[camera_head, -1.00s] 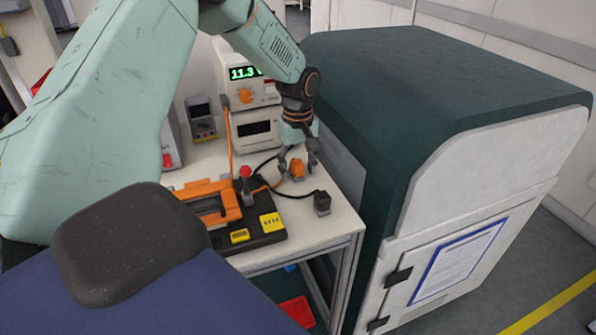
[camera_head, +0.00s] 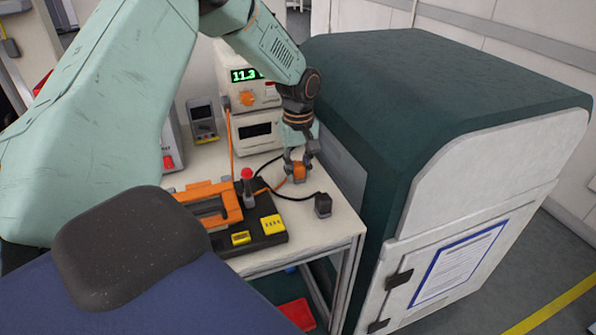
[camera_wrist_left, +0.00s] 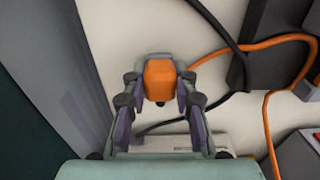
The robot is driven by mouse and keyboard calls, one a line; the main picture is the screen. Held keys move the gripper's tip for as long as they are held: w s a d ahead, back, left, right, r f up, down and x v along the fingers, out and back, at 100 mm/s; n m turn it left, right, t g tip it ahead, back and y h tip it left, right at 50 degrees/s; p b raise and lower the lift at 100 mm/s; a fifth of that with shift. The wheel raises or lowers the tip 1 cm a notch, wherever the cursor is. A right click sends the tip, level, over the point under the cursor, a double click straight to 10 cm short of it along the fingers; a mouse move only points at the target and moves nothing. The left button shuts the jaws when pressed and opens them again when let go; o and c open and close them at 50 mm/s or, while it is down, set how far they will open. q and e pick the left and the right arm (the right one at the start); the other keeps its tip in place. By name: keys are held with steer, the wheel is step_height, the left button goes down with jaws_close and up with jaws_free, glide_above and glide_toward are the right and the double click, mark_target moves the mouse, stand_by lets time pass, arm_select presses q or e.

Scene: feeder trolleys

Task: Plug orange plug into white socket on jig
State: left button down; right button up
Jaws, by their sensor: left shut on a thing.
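The orange plug (camera_head: 299,171) stands on the white table near its right edge, with an orange cable running left from it. My left gripper (camera_head: 300,164) comes down from above and is shut on the orange plug. In the left wrist view the plug (camera_wrist_left: 158,80) sits between the two fingers of my left gripper (camera_wrist_left: 157,88). The dark jig (camera_head: 262,240) with an orange clamp frame (camera_head: 212,203) and a red-topped post (camera_head: 247,185) lies to the left. I cannot make out the white socket on it. My right gripper is not in view.
A black plug (camera_head: 322,204) on a black cable stands near the table's front right. A power supply (camera_head: 250,90) with a green display and a yellow-edged meter (camera_head: 202,118) stand behind. A large green-and-white cabinet (camera_head: 430,130) closely flanks the table's right side.

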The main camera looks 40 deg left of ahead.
mark_target(298, 164)
arm_select(q)
steer(key=shift+r, duration=0.1)
step_height(298, 164, up, 10)
steer(key=shift+f+p, duration=0.1)
steer(key=shift+p, duration=0.55)
steer(key=shift+s, duration=0.1)
